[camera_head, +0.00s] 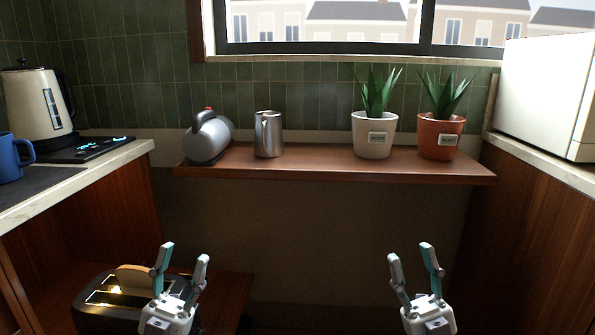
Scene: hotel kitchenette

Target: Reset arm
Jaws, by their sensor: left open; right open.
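My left gripper (183,262) is open and empty at the lower left, with its fingers pointing up. It appears in front of the toaster's right end, and I cannot tell whether it touches it. My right gripper (411,256) is open and empty at the lower right, in front of the plain wall below the shelf. Both grippers show below the wooden shelf (320,166) in the picture.
On the shelf are a grey kettle-like pot (207,138), a metal pitcher (269,136), a white potted plant (374,137) and an orange one (440,138). A toaster (92,318) with bread stands low left. Counters with a kettle (36,108), blue mug (9,160) and white box (548,92) flank me.

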